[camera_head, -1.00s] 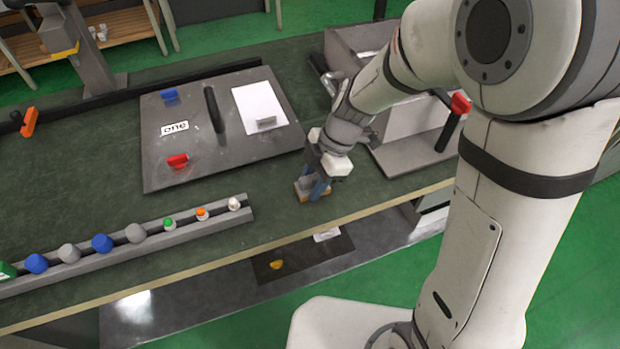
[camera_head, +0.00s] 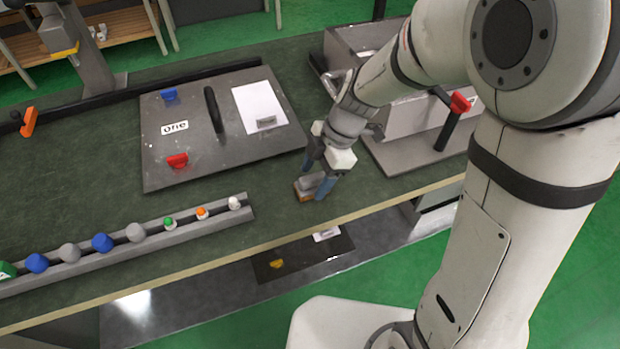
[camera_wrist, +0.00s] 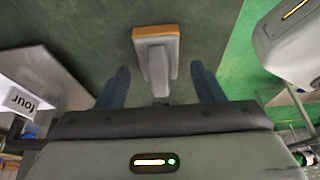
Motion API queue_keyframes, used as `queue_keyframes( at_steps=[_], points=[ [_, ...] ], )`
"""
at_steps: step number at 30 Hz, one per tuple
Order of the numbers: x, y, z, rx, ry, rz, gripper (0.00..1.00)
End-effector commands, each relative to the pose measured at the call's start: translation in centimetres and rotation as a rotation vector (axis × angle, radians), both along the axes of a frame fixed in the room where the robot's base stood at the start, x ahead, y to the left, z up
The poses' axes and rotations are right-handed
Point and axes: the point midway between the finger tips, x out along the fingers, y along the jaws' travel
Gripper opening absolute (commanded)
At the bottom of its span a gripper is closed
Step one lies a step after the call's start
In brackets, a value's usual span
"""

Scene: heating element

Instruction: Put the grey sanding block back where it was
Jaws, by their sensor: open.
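The grey sanding block (camera_head: 312,183), with an orange-brown base, rests on the dark green bench top near its front edge. In the wrist view the sanding block (camera_wrist: 157,55) lies ahead of and between the fingers, its grey handle pointing back toward them. My gripper (camera_head: 320,176) is open, its blue fingers close to the block. In the wrist view my gripper (camera_wrist: 158,88) shows a finger on each side, with gaps between them and the handle.
A grey panel (camera_head: 215,150) with a black handle, labels and clips lies left of my gripper. A rail (camera_head: 190,229) with several coloured knobs runs along the front left. A grey open box (camera_head: 400,120) stands behind and right. Bare bench top surrounds the block.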

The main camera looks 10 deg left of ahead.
Motion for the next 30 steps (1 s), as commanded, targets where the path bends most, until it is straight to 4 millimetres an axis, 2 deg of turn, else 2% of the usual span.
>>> queue_keyframes(
  at_steps=[6,12,18,24,26,30],
  points=[
    [1.1,-1.6,4.7,0.001,-0.006,-0.001,0.61],
    [1.8,-2.8,7.9,0.001,-0.004,-0.001,0.61],
    [2.0,-3.3,9.4,0.000,-0.002,0.001,0.61],
    [1.9,-3.6,9.6,-0.006,0.000,-0.018,0.61],
    [1.8,-4.1,9.7,-0.023,0.004,-0.065,0.61],
    [0.9,-7.0,10.2,-0.096,0.023,-0.319,0.61]
  ],
)
